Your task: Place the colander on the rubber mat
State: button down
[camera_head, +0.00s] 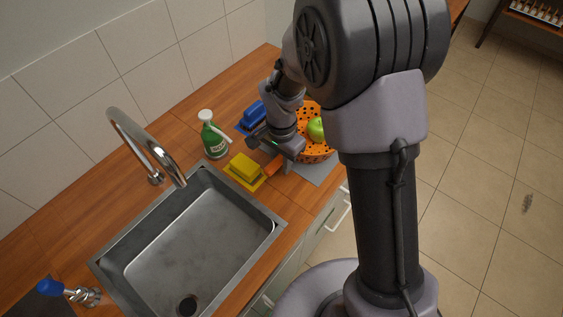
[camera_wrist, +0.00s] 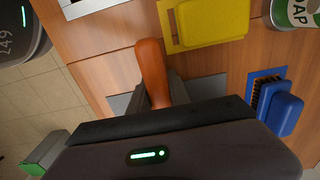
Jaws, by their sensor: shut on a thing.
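The orange colander (camera_head: 304,151) with dark holes holds a green apple (camera_head: 316,129). Its orange handle sticks out to the left in the head view and also shows in the wrist view (camera_wrist: 152,65). My gripper (camera_head: 284,158) is shut on this handle; its fingers (camera_wrist: 158,95) sit on both sides of it. The grey rubber mat (camera_head: 322,172) lies flat on the counter, under or just below the colander; a part shows in the wrist view (camera_wrist: 208,87). I cannot tell whether the colander touches it. The colander's bowl is hidden in the wrist view.
A yellow sponge (camera_head: 244,168) on a yellow mat lies left of my gripper. A blue brush (camera_head: 253,113) on a blue mat and a green soap bottle (camera_head: 213,138) stand behind. The steel sink (camera_head: 200,240) is at the left front. The counter's front edge is close to the mat.

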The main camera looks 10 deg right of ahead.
jog(key=shift+f, duration=0.1)
jog(key=c, duration=1.2)
grip_release()
notch_tip(320, 180, up, 12)
jog(key=p, duration=0.4)
jog(key=s+d+r+n+t+y, duration=0.1)
jog(key=s+d+r+n+t, duration=0.25)
jog(key=s+r, duration=0.95)
jog(key=s+d+r+t+y, duration=0.1)
jog(key=s+r+t, duration=0.1)
jog(key=s+r, duration=0.3)
notch_tip(320, 180, down, 6)
jog(key=n+b, duration=0.1)
jog(key=b, duration=0.3)
jog(key=shift+s+d, duration=0.2)
jog(key=shift+s, duration=0.25)
